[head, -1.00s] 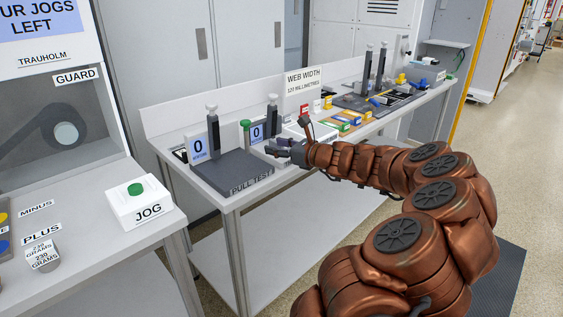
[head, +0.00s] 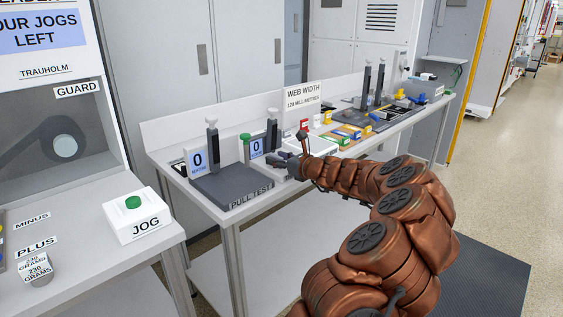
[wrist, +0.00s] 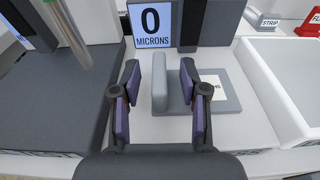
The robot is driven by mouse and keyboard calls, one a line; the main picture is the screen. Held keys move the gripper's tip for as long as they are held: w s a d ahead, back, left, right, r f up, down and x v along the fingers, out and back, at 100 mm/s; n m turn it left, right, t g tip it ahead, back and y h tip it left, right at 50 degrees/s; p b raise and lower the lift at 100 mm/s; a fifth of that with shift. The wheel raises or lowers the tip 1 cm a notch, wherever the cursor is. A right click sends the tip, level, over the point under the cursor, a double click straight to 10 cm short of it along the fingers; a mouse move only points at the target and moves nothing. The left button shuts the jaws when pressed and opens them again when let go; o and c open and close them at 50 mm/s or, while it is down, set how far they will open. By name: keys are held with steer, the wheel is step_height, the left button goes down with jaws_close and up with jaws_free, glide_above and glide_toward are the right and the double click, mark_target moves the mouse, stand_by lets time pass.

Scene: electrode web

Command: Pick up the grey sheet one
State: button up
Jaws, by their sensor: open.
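My gripper (wrist: 162,82) is open, with its two purple-padded fingers pointing forward over the bench in the wrist view. A grey piece with an upright plate (wrist: 159,90) and a flat foot stands between the fingers, clear of the left one and close to the right one. A pale label ending in "NS" lies on its foot, partly hidden by the right finger. I cannot tell whether the right finger touches the piece. In the head view my gripper (head: 287,163) is over the bench beside the pull test plate (head: 236,188), and the grey piece is not clearly visible there.
A screen reading "0 MICRONS" (wrist: 153,24) stands just beyond the grey piece. A dark slab with a metal post (wrist: 68,32) is at left, and a white tray (wrist: 285,95) is close at right. Coloured blocks (head: 347,131) lie farther along the bench.

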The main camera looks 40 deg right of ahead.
steer(key=shift+w, duration=0.5)
steer(key=shift+c, duration=0.3)
jaws_close()
